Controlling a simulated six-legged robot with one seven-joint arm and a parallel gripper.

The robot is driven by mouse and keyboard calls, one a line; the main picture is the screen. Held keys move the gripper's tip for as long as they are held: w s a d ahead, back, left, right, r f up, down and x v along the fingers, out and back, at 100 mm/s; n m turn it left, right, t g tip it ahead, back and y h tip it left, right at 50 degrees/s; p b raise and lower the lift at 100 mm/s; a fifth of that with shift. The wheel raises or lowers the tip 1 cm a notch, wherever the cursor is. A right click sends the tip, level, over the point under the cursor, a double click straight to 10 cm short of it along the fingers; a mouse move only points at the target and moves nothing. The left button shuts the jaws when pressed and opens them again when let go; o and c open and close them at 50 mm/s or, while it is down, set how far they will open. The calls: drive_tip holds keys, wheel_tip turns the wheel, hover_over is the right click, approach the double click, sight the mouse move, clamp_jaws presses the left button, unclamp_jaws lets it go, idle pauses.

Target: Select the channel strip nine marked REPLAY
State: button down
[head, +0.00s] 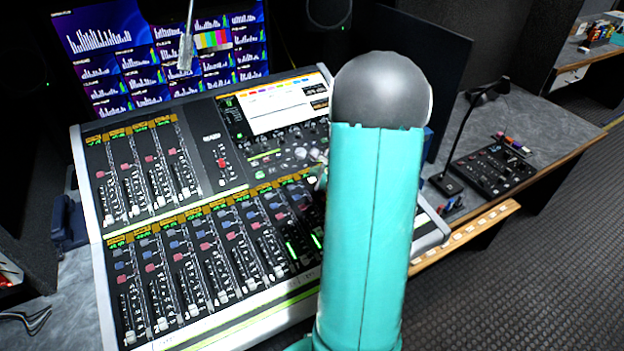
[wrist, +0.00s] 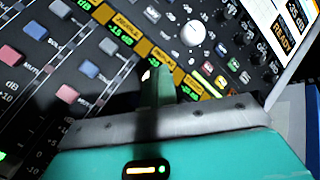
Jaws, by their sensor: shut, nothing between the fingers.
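The mixing console (head: 95,215) fills the middle of the head view, with two banks of channel strips under orange name labels. My teal arm covers its right part, including the right end of the lower bank. In the wrist view my gripper (wrist: 157,80) is shut and empty, its tip over the row of orange labels (wrist: 122,28) with green dB readouts. The tip overlaps the label area near the middle of that view. I cannot tell whether it touches the panel. The label words are too blurred to read surely, so I cannot single out REPLAY.
Red and blue-grey buttons (wrist: 90,68) and fader scales lie left of the labels in the wrist view; knobs (wrist: 193,33) lie above. Monitors (head: 130,50) stand behind the console. A gooseneck microphone (head: 470,125) and small panel (head: 492,170) sit on the desk at right.

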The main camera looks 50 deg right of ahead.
drive_tip(key=r, duration=0.5)
drive_tip(key=shift+s+a, duration=0.1)
drive_tip(key=shift+s, duration=0.2)
idle(0.9)
drive_tip(key=a+r+n+g+y, duration=0.15)
drive_tip(key=a+r+n, duration=0.3)
drive_tip(key=a, duration=0.45)
drive_tip(key=a+r+n+g+y, duration=0.1)
drive_tip(key=a+r+n+y, duration=0.15)
drive_tip(key=a+n, duration=0.45)
drive_tip(key=a+r+n+g+y, duration=0.1)
drive_tip(key=a+r+n, duration=0.25)
drive_tip(key=a, duration=0.75)
drive_tip(key=s+a+r+n+g+h, duration=0.1)
drive_tip(key=s+a+r+n+h, duration=0.2)
drive_tip(key=s+a+n, duration=0.8)
drive_tip(key=s+r+n, duration=0.2)
drive_tip(key=s, duration=0.2)
drive_tip(key=shift+g+h, duration=0.3)
drive_tip(key=shift+g, duration=0.05)
